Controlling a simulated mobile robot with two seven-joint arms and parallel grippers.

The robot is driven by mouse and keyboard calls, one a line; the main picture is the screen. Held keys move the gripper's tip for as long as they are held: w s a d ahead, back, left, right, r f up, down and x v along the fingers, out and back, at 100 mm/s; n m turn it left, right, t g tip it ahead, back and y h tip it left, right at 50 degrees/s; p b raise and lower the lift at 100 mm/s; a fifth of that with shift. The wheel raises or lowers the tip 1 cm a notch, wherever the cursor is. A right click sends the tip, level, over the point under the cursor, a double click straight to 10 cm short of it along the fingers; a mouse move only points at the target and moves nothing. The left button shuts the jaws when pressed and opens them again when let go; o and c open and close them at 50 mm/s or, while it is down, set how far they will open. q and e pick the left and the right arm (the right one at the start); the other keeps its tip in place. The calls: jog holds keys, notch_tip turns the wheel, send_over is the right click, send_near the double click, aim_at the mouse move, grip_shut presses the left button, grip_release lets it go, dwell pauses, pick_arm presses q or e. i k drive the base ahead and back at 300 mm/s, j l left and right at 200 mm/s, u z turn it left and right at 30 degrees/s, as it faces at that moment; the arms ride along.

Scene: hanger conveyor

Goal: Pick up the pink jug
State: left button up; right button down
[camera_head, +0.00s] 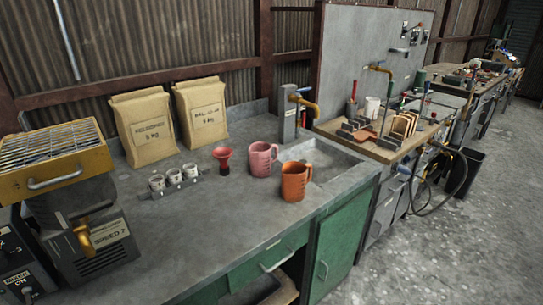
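The pink jug (261,160) stands upright on the grey counter (215,235), near the left edge of the sink. Its handle is on its right side. An orange jug (294,182) stands in front of it and to its right, close by. The orange jug may hide a little of the pink jug's lower right side. Neither of my grippers shows in the head view.
A red funnel-like item (223,159) stands just left of the pink jug, with several small cups (174,178) further left. Two paper sacks (202,112) stand behind. The sink (333,166) and brass tap (304,102) are at right. The front counter is clear.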

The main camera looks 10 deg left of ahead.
aim_at(260, 161)
jog(key=i+l, duration=0.3)
jog(key=i+l+u, duration=0.1)
jog(key=i+l, duration=0.25)
jog(key=l, duration=0.2)
